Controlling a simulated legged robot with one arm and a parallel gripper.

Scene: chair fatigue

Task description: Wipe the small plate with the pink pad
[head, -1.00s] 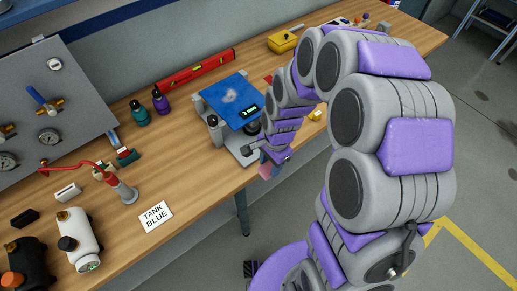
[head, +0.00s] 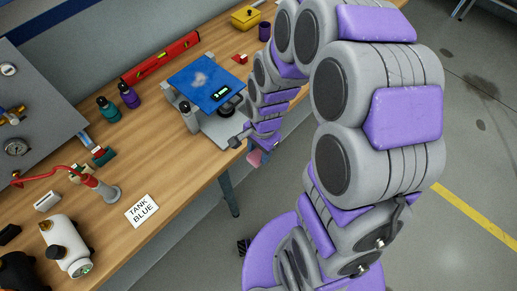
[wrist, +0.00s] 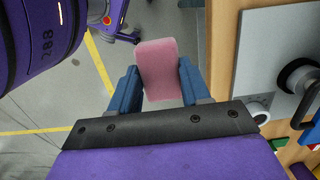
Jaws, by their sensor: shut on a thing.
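My gripper (wrist: 158,82) is shut on the pink pad (wrist: 157,68), which sticks out beyond the blue fingers in the wrist view. In the head view the pad (head: 254,158) shows partly below my wrist, in front of the bench edge and beside the stand. The small plate (head: 199,78) is blue with a whitish smudge in its middle. It sits tilted on top of a grey stand on the bench. The pad is apart from the plate, lower and to its right. The plate is not clearly seen in the wrist view.
A "TANK BLUE" card (head: 142,211) lies near the front edge. Open floor is right.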

